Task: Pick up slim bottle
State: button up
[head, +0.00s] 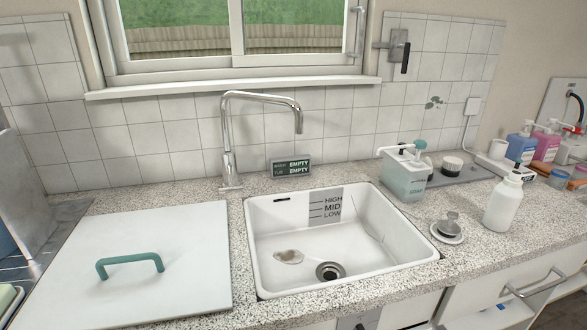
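A white bottle (502,206) with a narrow neck and small cap stands upright on the speckled counter at the right. It looks like the slim bottle, though no label confirms this. A blue pump bottle (521,147) and a pink pump bottle (545,146) stand farther back at the right edge. My gripper is not in view.
A white sink (405,248) with a tall tap (226,140) is in the middle. A soap dispenser (405,176) and a drain plug (449,229) on a small dish stand between sink and bottle. A white lid (190,245) with a green handle lies left.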

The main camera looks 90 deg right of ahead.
aim_at(506, 197)
jog(key=k, duration=0.65)
jog(key=k+l+z, duration=0.1)
jog(key=k, duration=0.55)
jog(key=k+l+z, duration=0.1)
jog(key=k, duration=0.55)
jog(key=k+l, duration=0.2)
jog(key=k, duration=0.45)
